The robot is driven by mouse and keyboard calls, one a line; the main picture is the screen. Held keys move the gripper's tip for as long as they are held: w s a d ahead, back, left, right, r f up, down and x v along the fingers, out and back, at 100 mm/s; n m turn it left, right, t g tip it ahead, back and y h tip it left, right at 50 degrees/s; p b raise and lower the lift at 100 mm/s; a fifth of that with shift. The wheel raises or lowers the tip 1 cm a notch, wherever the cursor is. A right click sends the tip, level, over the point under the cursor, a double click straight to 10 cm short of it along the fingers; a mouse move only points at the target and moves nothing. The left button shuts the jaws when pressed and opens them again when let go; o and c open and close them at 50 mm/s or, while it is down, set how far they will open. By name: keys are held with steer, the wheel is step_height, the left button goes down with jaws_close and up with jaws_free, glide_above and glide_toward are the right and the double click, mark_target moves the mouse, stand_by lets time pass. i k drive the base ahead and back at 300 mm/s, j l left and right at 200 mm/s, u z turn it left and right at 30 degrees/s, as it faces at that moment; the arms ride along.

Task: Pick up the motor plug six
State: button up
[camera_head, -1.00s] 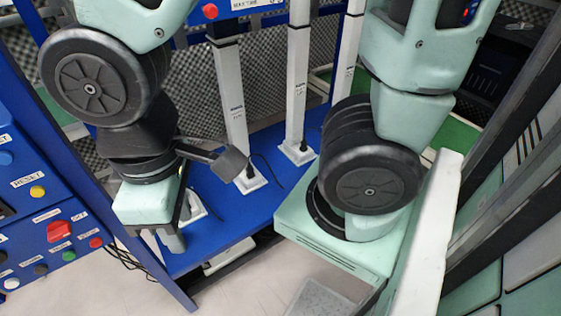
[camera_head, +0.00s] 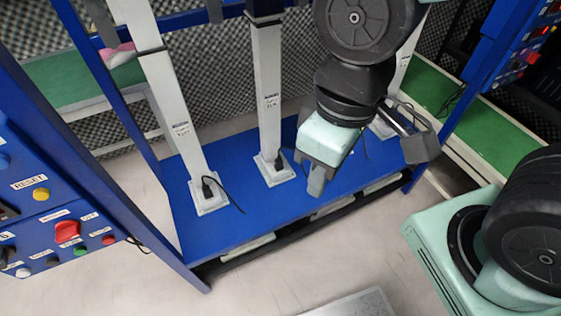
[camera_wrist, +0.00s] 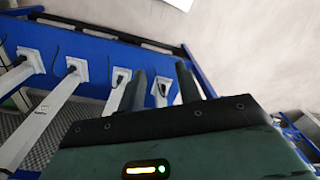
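Black plugs with cords stand at the feet of the white posts on a blue platform (camera_head: 235,212). One plug (camera_head: 207,187) is at the left post and another plug (camera_head: 279,162) at the middle post. The post labels are too small to tell which plug is number six. My gripper (camera_head: 322,178) hangs above the platform, right of the middle post, and partly hides the right post's foot. In the wrist view my gripper (camera_wrist: 160,67) has its two dark fingers apart with nothing between them held. Plugs also show beyond the fingers there, including one at a post foot (camera_wrist: 162,90).
A blue control box with a red button (camera_head: 67,231) is at the left. Blue frame uprights (camera_head: 112,130) flank the platform. Green conveyor strips (camera_head: 440,95) lie behind. Pale floor (camera_head: 275,265) in front is mostly clear.

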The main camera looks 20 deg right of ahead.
mark_target(279, 161)
steer(key=i+l+u, duration=0.15)
steer(key=l, duration=0.15)
steer(key=i+l+u, duration=0.35)
steer(key=l, duration=0.25)
steer(key=i+l+u, duration=0.15)
steer(key=l, duration=0.15)
steer(key=k, duration=0.05)
